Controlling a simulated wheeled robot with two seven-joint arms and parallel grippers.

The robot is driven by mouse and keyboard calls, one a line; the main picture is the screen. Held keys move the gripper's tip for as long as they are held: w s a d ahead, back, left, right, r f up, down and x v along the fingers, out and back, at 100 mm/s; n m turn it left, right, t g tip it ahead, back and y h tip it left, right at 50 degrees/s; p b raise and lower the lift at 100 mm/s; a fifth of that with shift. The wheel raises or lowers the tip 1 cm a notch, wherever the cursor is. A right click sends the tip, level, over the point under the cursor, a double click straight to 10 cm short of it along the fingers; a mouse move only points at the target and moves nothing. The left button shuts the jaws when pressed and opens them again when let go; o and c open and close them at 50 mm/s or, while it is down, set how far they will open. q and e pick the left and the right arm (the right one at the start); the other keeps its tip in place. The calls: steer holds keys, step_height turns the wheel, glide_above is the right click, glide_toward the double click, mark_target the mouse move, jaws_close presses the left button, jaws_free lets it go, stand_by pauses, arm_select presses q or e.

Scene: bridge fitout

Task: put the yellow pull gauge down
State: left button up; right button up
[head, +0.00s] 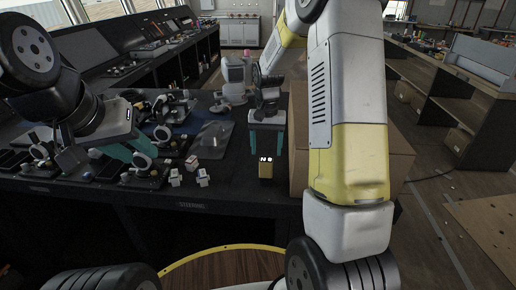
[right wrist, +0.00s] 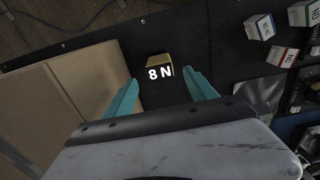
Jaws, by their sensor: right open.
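The yellow pull gauge (head: 266,168) stands on the black bench top near its front edge, with a dark top reading "8 N". It also shows in the right wrist view (right wrist: 155,60), just beyond the fingertips. My right gripper (head: 267,150) is open above the gauge. Its two teal fingers are spread to either side of the gauge in the right wrist view (right wrist: 161,78), and a gap shows between them and the gauge.
A cardboard box (head: 299,137) stands right beside the gauge. Small white labelled blocks (head: 175,177) lie to its left, and several dark instruments crowd the bench beyond them. A white device (head: 234,80) stands behind. Bare bench top lies between the blocks and the gauge.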

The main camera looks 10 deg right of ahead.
steer(key=s+r+t, duration=0.1)
steer(key=s+r, duration=0.4)
steer(key=r, duration=0.4)
steer(key=s+r+n+t, duration=0.1)
steer(key=s+r, duration=0.2)
steer(key=s, duration=0.3)
steer(key=s+a+r+n+t+y, duration=0.1)
steer(key=s+r+t, duration=0.1)
steer(key=s+r, duration=0.2)
steer(key=s+a+r+n+t+y, duration=0.1)
steer(key=s+r+t, duration=0.1)
steer(key=s, duration=0.7)
steer(key=shift+s+r+n, duration=0.15)
steer(key=shift+r+n, duration=0.25)
steer(key=shift+r, duration=0.35)
steer(key=shift+a, duration=0.15)
stand_by(1.3)
